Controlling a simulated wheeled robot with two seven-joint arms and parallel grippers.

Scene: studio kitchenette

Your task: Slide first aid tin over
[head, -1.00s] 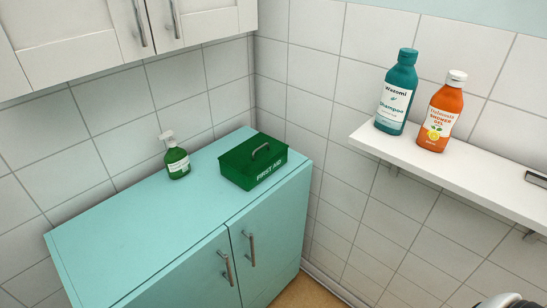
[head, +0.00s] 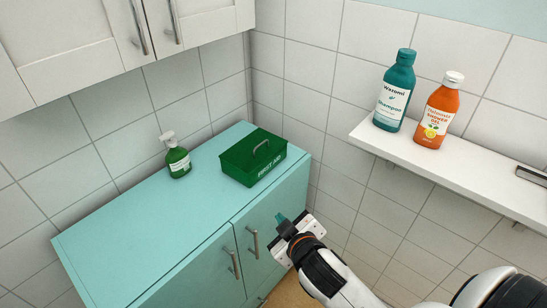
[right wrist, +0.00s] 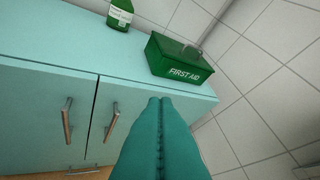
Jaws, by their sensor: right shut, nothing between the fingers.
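The green first aid tin (head: 243,163) with a grey top handle sits on the right end of the teal cabinet top (head: 130,225), near its front edge. It also shows in the right wrist view (right wrist: 176,60), with its white FIRST AID lettering facing me. My right gripper (head: 281,218) is in front of the cabinet, below and in front of the tin and apart from it. Its teal fingers (right wrist: 160,101) are shut together with nothing between them. My left gripper is not in view.
A green pump bottle (head: 177,160) stands on the cabinet top left of the tin, with clear surface between them. A white wall shelf (head: 450,175) at right holds a teal shampoo bottle (head: 394,92) and an orange shower gel bottle (head: 437,112). White upper cupboards (head: 75,40) hang at upper left.

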